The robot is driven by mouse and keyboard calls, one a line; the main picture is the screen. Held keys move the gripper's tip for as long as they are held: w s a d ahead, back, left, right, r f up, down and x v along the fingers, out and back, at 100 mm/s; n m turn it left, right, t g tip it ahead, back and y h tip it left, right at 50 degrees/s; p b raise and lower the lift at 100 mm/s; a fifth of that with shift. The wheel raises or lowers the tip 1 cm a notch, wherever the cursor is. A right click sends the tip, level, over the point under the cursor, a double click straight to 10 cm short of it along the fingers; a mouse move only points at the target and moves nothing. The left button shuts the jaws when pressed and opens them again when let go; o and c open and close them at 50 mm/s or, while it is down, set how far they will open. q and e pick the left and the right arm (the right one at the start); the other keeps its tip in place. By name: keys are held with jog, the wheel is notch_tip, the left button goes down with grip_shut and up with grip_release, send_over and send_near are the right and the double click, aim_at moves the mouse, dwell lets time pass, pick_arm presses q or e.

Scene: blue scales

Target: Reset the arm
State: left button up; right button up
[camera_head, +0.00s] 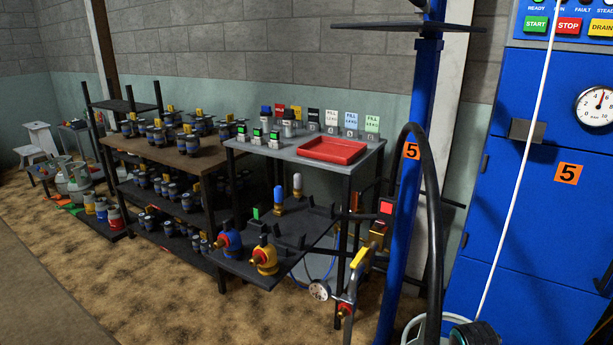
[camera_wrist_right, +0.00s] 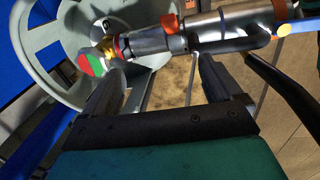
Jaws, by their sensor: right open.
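My right gripper (camera_wrist_right: 162,72) is open in the right wrist view, with its two dark fingers spread apart. A metal cylindrical tool (camera_wrist_right: 225,30) with orange bands lies across the top of that view, just beyond the fingertips. Its left end has a red and green tip (camera_wrist_right: 93,63). The fingers are not closed on it, and I cannot tell whether they touch it. In the head view, a dark rounded part with a teal ring at the bottom right edge seems to be mine. My left gripper is in neither view.
A pale round frame (camera_wrist_right: 42,60) stands behind the tool. In the head view, a blue post (camera_head: 404,200) with a black hose (camera_head: 436,230) stands before a blue cabinet (camera_head: 525,230). A shelf with a red tray (camera_head: 333,149) is left of it. Floor at lower left is clear.

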jog(key=s+a+r+m+t, duration=0.1)
jog(key=s+a+r+m, duration=0.15)
jog(key=s, duration=0.45)
jog(key=s+a+r+m+y, duration=0.1)
jog(key=s+a+r+m, duration=0.1)
jog(key=s+r+m, duration=0.35)
jog(key=s+a+r+m+t, duration=0.1)
jog(key=s+a+r, duration=0.15)
jog(key=s, duration=0.55)
pick_arm(q)
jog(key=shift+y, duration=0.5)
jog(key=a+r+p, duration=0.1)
jog(key=p, duration=0.1)
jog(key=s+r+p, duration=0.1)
jog(key=p, duration=0.2)
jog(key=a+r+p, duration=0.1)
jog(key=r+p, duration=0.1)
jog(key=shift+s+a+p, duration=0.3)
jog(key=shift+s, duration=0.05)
pick_arm(e)
jog(key=w+a+f+t+y, duration=0.2)
jog(key=w+a+t, duration=0.1)
jog(key=w+t, duration=0.4)
jog(key=shift+w+f+n, duration=0.15)
jog(key=shift+w+n, duration=0.05)
jog(key=shift+n, duration=0.1)
